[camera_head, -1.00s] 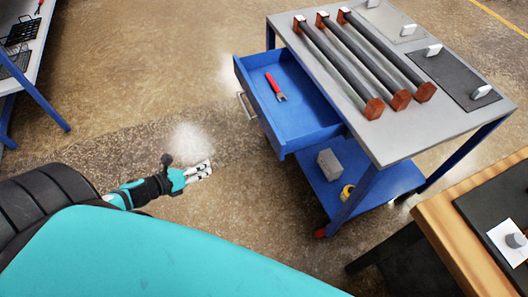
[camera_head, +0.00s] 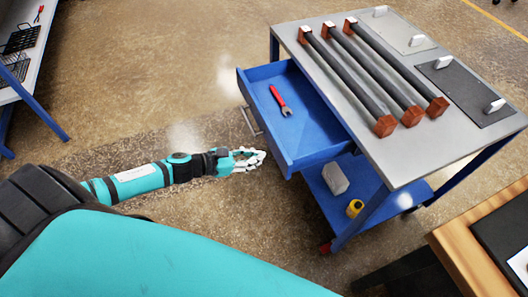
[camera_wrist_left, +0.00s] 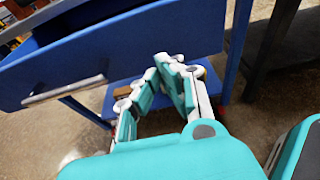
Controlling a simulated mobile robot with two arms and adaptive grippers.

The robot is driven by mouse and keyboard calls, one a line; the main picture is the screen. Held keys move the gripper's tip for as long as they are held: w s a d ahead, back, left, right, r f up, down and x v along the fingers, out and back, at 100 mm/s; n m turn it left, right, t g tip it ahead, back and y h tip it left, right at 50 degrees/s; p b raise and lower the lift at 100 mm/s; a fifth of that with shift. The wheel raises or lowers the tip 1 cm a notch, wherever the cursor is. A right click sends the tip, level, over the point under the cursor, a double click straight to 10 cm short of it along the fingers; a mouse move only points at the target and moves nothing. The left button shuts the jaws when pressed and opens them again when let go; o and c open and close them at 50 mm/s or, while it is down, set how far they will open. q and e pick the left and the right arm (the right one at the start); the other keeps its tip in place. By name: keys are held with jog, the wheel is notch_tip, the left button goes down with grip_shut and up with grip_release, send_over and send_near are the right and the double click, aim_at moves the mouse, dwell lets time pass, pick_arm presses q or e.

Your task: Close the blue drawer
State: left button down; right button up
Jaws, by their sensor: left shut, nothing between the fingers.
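The blue drawer (camera_head: 310,132) stands pulled out from the left side of the blue cart. A wrench with a red handle (camera_head: 279,98) lies in it. Its metal handle (camera_head: 249,121) is on the front face. My left gripper (camera_head: 262,157) is shut and empty, just in front of the drawer front, near its lower end. In the left wrist view the drawer front (camera_wrist_left: 130,55) fills the upper part, with its handle (camera_wrist_left: 64,92) to the left of my fingers (camera_wrist_left: 170,62). I cannot tell whether the fingers touch the front. My right gripper is not in view.
The cart's grey top (camera_head: 330,75) carries several dark bars with reddish end blocks. A grey block (camera_head: 335,178) and a yellow item (camera_head: 355,208) are on its lower shelf. A wooden table (camera_head: 470,240) stands at lower right. A rack (camera_head: 28,60) is at far left.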

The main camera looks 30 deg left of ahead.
aim_at(274, 152)
pick_arm(q)
jog(key=shift+w+d, duration=0.85)
jog(key=shift+w, duration=0.2)
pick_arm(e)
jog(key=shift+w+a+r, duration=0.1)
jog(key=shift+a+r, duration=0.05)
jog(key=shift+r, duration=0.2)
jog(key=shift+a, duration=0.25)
pick_arm(q)
jog(key=shift+w+d, duration=0.15)
